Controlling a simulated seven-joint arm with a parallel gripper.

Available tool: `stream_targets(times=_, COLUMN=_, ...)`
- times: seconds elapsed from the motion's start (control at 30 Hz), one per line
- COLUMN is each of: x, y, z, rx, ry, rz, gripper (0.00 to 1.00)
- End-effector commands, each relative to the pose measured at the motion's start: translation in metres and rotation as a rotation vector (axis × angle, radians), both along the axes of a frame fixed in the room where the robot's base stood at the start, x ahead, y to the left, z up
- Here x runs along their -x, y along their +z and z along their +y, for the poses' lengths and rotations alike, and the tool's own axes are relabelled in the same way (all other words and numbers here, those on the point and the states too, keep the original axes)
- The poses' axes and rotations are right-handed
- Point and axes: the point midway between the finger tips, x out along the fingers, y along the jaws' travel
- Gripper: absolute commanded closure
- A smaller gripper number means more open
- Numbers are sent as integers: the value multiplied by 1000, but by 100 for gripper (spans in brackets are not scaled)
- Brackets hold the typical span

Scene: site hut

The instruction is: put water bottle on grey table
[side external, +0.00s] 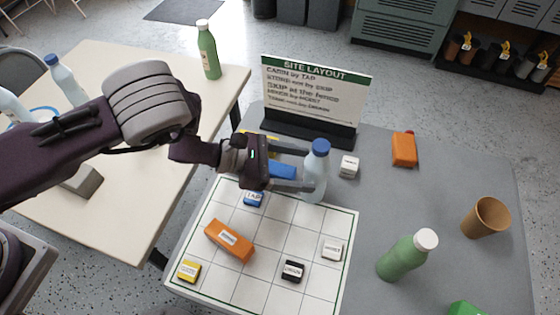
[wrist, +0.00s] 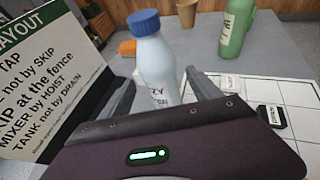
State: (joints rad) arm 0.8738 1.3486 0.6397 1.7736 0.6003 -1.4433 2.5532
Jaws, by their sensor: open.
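A pale water bottle (side external: 316,172) with a blue cap stands upright by the far edge of the white grid board, on the grey table (side external: 400,190). In the wrist view the bottle (wrist: 158,70) rises between my fingers. My gripper (side external: 306,182) is open, with one finger on each side of the bottle; I cannot tell whether either touches it. Its fingers also show in the wrist view (wrist: 165,95). Two more pale bottles stand on the cream table at left: a blue-capped one (side external: 65,82) and one partly cut off (side external: 12,106).
The sign (side external: 315,95) stands close behind my gripper. The grid board (side external: 262,275) carries an orange block (side external: 229,240) and several small labelled blocks. A green bottle (side external: 405,258), brown cup (side external: 486,217) and orange block (side external: 404,149) stand at right. Grey tabletop between them is clear.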

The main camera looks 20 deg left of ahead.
Motion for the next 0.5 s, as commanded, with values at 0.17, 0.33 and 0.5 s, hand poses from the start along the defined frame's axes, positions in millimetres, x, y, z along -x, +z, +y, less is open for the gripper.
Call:
stream_targets(times=0.17, x=15, y=17, z=40, rx=-2, ry=5, rz=1, gripper=27)
stream_targets(times=0.33, x=25, y=28, z=63, rx=-1, ry=2, rz=1, gripper=27)
stream_targets(times=0.5, x=28, y=31, z=69, rx=1, ry=0, rz=0, gripper=27)
